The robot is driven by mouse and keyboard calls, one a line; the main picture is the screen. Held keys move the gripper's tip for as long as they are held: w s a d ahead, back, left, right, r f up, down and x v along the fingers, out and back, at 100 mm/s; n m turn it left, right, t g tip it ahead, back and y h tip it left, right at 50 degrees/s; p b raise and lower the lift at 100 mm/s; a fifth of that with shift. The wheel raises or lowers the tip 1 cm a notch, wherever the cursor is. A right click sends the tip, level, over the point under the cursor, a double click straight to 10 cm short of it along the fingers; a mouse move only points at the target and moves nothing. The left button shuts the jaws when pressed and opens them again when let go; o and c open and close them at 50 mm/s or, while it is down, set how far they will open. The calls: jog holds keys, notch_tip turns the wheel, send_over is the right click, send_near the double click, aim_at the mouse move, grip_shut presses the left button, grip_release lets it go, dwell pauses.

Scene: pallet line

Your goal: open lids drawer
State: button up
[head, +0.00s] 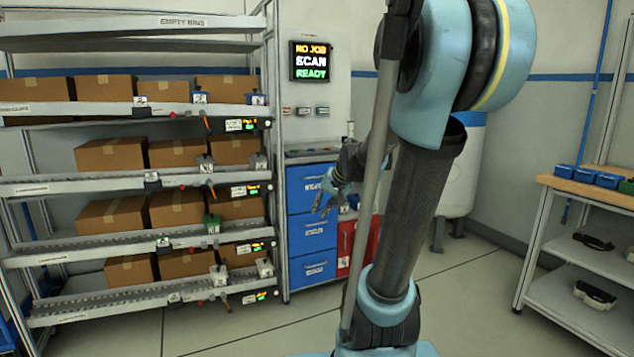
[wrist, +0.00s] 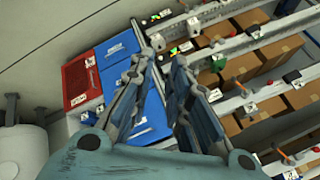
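A cabinet with three stacked blue drawers stands against the back wall; its top drawer (head: 306,186), middle drawer (head: 312,234) and bottom drawer (head: 313,268) all look closed. Each has a white label and a handle, but I cannot read which one says lids. The blue drawer fronts (wrist: 148,95) also show in the wrist view, partly hidden by my fingers. My gripper (head: 325,203) is in front of the cabinet in the head view, overlapping the upper drawers. In the wrist view my gripper (wrist: 164,56) is open, with nothing between its fingers. I cannot see contact with any drawer.
A red unit (head: 347,243) adjoins the drawers on the right, partly behind my arm. A shelf rack (head: 140,190) with several cardboard boxes stands close on the left. A white tank (head: 462,180) and a wooden-topped bench (head: 590,190) are at right. Floor in front is clear.

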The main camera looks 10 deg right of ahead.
jog(key=w+d+r+m+t+y, duration=0.1)
jog(key=w+m+t, duration=0.1)
jog(key=w, duration=1.1)
jog(key=w+d+r+m+t+y, duration=0.1)
jog(key=w+r+m+t, duration=0.15)
jog(key=w, duration=0.95)
jog(key=w+d+f+m+t+h, duration=0.1)
jog(key=w+d+f+m+t, duration=0.2)
jog(key=w, duration=0.8)
jog(key=w+d+f+m+t, duration=0.1)
jog(key=w+d+f+m, duration=0.4)
jog(key=w, duration=0.5)
jog(key=shift+n, duration=0.65)
jog(key=x, duration=1.1)
jog(key=d+x, duration=0.1)
jog(key=x, duration=0.5)
jog(key=shift+w+f, duration=0.1)
jog(key=shift+w, duration=0.2)
grip_shut()
